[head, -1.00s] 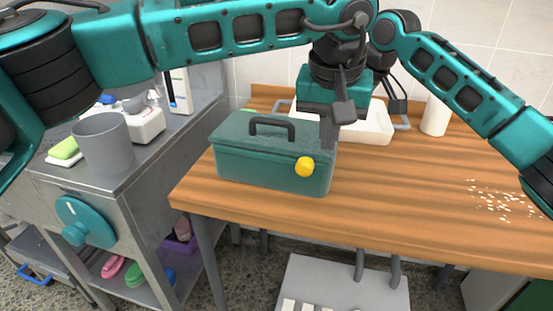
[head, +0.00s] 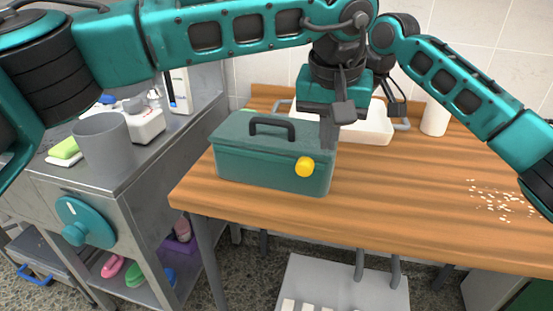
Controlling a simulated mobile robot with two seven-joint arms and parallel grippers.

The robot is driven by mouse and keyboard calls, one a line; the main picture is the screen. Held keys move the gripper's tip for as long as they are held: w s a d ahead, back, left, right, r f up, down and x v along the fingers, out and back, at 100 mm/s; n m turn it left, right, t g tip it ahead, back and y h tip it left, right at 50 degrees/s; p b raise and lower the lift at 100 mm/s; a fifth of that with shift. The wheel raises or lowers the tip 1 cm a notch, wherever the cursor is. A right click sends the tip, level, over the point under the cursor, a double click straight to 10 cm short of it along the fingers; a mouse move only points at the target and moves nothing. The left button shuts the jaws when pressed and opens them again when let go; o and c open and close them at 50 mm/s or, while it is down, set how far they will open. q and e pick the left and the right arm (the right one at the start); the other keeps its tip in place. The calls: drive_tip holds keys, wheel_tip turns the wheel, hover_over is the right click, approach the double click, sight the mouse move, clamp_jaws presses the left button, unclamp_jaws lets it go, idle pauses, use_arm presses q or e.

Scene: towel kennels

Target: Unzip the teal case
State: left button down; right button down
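The teal case (head: 262,168) is a box with a dark handle on its lid. It stands upright on the left part of the wooden table. A round yellow tab (head: 305,167) is on its front, near the right corner. The lid looks closed. My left gripper (head: 336,125) points down at the case's right end, above and behind the yellow tab. Its dark fingers overlap the case's edge in the picture; I cannot tell whether they touch it or how far apart they are. My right gripper (head: 398,100) is farther back by a white tray, partly hidden.
The white tray (head: 368,128) and a white cylinder (head: 435,117) stand at the table's back. Pale crumbs (head: 497,200) lie on the right. A steel cart (head: 110,180) with a grey cup (head: 104,145) stands to the left. The wooden table (head: 390,200) is clear in front.

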use_arm(q)
drive_tip(key=shift+f, duration=0.1)
use_arm(e)
drive_tip(key=shift+f, duration=0.25)
use_arm(q)
drive_tip(key=shift+f, duration=0.1)
drive_tip(key=shift+f, duration=2.35)
use_arm(e)
drive_tip(key=shift+s+f, duration=0.1)
drive_tip(key=shift+f, duration=0.15)
use_arm(q)
drive_tip(key=shift+a, duration=0.15)
drive_tip(key=shift+w+a, duration=1.25)
drive_tip(key=shift+a, duration=2.7)
drive_tip(key=shift+w+a, duration=1.25)
drive_tip(key=shift+a, duration=2.7)
wheel_tip(320, 180, up, 8)
drive_tip(key=d, duration=0.1)
drive_tip(key=shift+s, duration=0.2)
drive_tip(key=shift+d, duration=0.1)
